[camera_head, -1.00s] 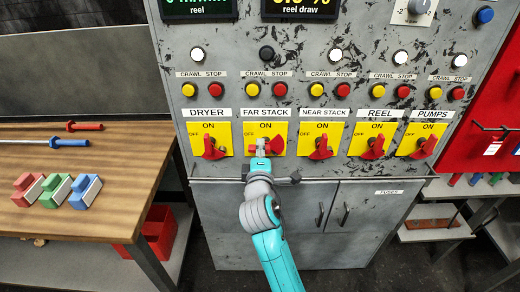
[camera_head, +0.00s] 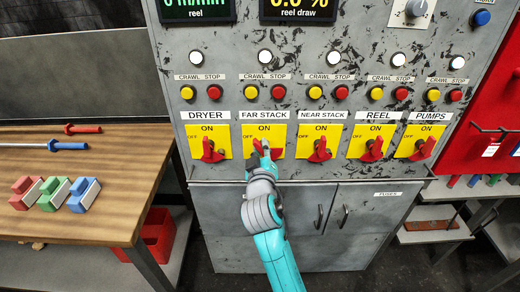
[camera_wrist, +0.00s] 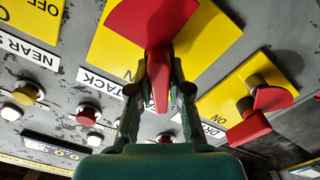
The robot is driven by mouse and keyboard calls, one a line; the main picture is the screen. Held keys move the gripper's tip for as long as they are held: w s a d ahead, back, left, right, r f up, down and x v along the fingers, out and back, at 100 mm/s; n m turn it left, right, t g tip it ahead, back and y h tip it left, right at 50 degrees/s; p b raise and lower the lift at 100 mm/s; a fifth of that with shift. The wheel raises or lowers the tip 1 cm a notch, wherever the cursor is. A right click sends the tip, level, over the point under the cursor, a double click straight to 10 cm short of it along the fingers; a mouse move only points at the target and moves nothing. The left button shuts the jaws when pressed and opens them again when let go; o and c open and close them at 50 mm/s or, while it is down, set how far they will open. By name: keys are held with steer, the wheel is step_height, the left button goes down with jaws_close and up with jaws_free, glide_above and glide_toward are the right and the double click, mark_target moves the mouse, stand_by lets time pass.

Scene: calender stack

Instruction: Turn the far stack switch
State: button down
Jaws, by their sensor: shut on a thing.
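The far stack switch is a red handle (camera_head: 276,153) on a yellow plate (camera_head: 249,131) marked ON at the top and OFF at the left, under the FAR STACK label. Its handle is tilted, with the upper end toward ON, much like the neighbouring switches. My gripper (camera_head: 264,156) is at this switch and covers part of it. In the wrist view my gripper (camera_wrist: 160,92) is shut on the red handle (camera_wrist: 160,80), with one finger on each side of it. The lamp (camera_head: 265,57) above the far stack column is white.
The dryer switch (camera_head: 211,152) is close on the left and the near stack switch (camera_head: 320,151) on the right. Crawl and stop buttons sit above. A wooden bench (camera_head: 110,222) with coloured blocks stands at the left, and a red board (camera_head: 490,100) at the right.

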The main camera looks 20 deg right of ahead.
steer(key=m, duration=0.3)
steer(key=shift+s+d+m, duration=0.1)
steer(key=shift+d+m, duration=0.15)
steer(key=shift+m, duration=0.05)
steer(key=shift+s+d+r+m, duration=0.1)
steer(key=shift+d+m, duration=0.1)
steer(key=shift+m, duration=1.5)
steer(key=c, duration=1.1)
jaws_free()
steer(key=v, duration=1.2)
